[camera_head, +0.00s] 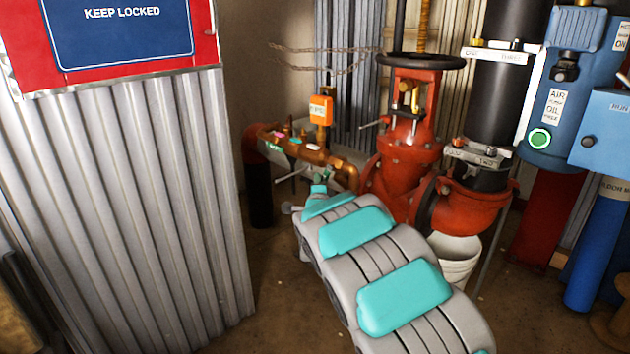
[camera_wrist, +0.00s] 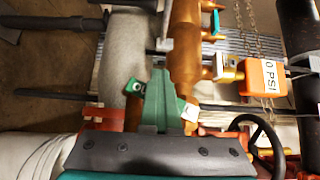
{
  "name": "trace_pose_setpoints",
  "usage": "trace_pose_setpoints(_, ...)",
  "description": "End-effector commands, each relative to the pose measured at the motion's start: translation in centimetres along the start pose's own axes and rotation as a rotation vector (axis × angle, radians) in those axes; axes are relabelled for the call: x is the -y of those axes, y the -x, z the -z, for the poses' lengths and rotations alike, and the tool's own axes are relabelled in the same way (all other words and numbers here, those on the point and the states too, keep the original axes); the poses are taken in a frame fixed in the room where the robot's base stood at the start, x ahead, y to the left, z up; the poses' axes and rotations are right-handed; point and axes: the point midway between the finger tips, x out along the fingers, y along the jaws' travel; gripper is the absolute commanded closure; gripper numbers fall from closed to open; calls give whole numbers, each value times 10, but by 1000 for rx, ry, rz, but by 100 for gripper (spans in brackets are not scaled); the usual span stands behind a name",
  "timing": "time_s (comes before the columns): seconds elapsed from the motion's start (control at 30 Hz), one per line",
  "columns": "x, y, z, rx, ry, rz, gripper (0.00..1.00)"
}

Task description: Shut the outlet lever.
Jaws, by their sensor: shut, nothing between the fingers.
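My gripper (camera_head: 318,189) is at the far end of my grey and teal arm, just below and in front of the copper outlet pipe. In the wrist view its green fingers (camera_wrist: 158,95) are shut and empty, close to the copper pipe (camera_wrist: 184,50). A thin silver lever (camera_head: 292,173) slants below the copper pipe in the head view. A flat metal handle (camera_wrist: 165,28) beyond the fingertips in the wrist view looks like the same lever, apart from the fingers. I cannot tell for sure that it is the outlet lever. Its pivot is unclear.
An orange gauge (camera_head: 321,110) stands above the copper pipe. The red riser valve (camera_head: 405,150) with its black handwheel is to the right, above a white bucket (camera_head: 457,258). A corrugated panel (camera_head: 130,200) blocks the left. Bare floor (camera_head: 270,290) lies between.

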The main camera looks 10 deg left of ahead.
Motion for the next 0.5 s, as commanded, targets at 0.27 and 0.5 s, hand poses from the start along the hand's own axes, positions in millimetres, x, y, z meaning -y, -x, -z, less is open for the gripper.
trace_pose_setpoints(0.27, -16, 9, 9, -1, -1, 0, 100)
trace_pose_setpoints(0.5, -14, 10, 10, 0, -2, 0, 100)
